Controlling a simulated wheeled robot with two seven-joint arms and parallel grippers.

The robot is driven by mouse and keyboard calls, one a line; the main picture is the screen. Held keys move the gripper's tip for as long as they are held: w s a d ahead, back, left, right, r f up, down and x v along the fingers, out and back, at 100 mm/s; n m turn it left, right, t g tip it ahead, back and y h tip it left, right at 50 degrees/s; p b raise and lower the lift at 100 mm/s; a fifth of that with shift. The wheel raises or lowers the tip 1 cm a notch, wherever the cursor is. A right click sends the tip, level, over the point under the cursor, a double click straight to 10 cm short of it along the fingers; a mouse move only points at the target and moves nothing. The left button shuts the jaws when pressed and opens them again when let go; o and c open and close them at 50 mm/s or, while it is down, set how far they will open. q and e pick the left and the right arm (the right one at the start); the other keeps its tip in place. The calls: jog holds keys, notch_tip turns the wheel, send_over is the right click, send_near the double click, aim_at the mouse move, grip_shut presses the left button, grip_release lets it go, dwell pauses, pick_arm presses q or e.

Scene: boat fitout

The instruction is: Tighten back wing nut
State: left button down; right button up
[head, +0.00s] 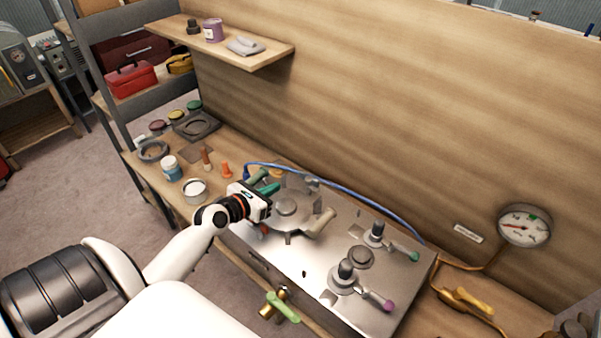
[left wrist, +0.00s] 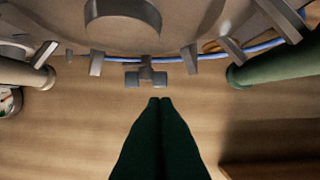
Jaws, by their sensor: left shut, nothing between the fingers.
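My left gripper (head: 268,188) reaches over the left end of the metal stove top (head: 325,245), with its green fingers close to the back edge. In the left wrist view its two dark green fingers (left wrist: 160,101) are pressed together, with nothing between them. A small grey two-winged piece, which looks like the wing nut (left wrist: 147,75), is just ahead of the fingertips, with a visible gap in the picture. I cannot clearly make out this nut in the head view. A round grey fitting with a pale handle (head: 320,223) sits beside the gripper. My right gripper is out of view.
A blue hose (head: 345,190) runs behind the stove along the wooden wall. Two knobbed fittings, one with a green-tipped lever and one with a purple-tipped lever (head: 388,304), stand on the right side. Cans and jars (head: 195,189) crowd the bench at left. A gauge (head: 524,226) hangs at right.

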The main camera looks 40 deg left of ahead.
aim_at(301, 174)
pick_arm(q)
jog(key=shift+s+r, duration=0.1)
jog(key=shift+s, duration=0.25)
jog(key=x, duration=1)
jog(key=shift+w, duration=0.15)
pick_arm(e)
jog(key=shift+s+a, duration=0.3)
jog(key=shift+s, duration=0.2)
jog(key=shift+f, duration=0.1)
